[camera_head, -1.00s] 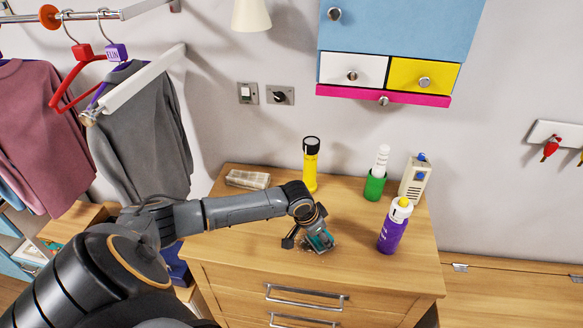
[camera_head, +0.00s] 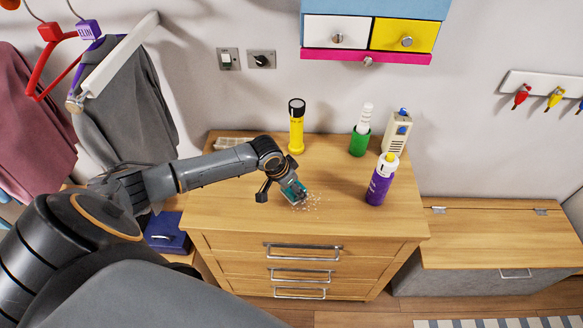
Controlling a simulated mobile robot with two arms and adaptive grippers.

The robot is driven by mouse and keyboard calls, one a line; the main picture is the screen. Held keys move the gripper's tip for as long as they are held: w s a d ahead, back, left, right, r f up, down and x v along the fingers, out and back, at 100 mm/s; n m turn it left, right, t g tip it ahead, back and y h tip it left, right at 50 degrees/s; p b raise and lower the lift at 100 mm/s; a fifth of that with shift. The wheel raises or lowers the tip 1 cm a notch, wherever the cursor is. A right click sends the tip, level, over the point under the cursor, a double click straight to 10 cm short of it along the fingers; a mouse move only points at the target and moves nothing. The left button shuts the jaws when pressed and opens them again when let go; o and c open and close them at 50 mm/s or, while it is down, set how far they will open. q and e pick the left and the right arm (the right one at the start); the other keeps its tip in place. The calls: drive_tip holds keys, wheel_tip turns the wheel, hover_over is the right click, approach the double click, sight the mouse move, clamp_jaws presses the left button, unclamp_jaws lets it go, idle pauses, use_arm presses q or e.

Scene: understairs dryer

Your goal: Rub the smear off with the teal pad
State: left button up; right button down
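The teal pad (camera_head: 292,189) is at the end of my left arm, low over the top of the wooden chest of drawers (camera_head: 235,212). My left gripper (camera_head: 294,193) appears shut on the pad, with its fingers partly hiding it. The smear (camera_head: 312,201) shows as pale specks on the wood beside and under the pad, mostly to its right. The pad looks to be at or just above the surface; exact contact is hard to tell. My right gripper is not in view.
A yellow flashlight (camera_head: 297,130), a green-based bottle (camera_head: 361,138), a cream device (camera_head: 397,133) and a purple bottle (camera_head: 381,182) stand behind and right of the smear. A pale block (camera_head: 232,143) lies partly behind my arm. A wall cabinet (camera_head: 370,12) hangs above.

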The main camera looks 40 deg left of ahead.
use_arm(q)
drive_tip(key=shift+d+r+p, duration=0.1)
drive_tip(key=shift+r+p, duration=0.25)
drive_tip(key=shift+r, duration=0.35)
drive_tip(key=shift+r+p, duration=0.75)
drive_tip(key=shift+a+r+p, duration=0.2)
drive_tip(key=shift+r+p, duration=0.1)
drive_tip(key=shift+r, duration=0.65)
drive_tip(key=shift+d, duration=0.15)
drive_tip(key=shift+f, duration=0.1)
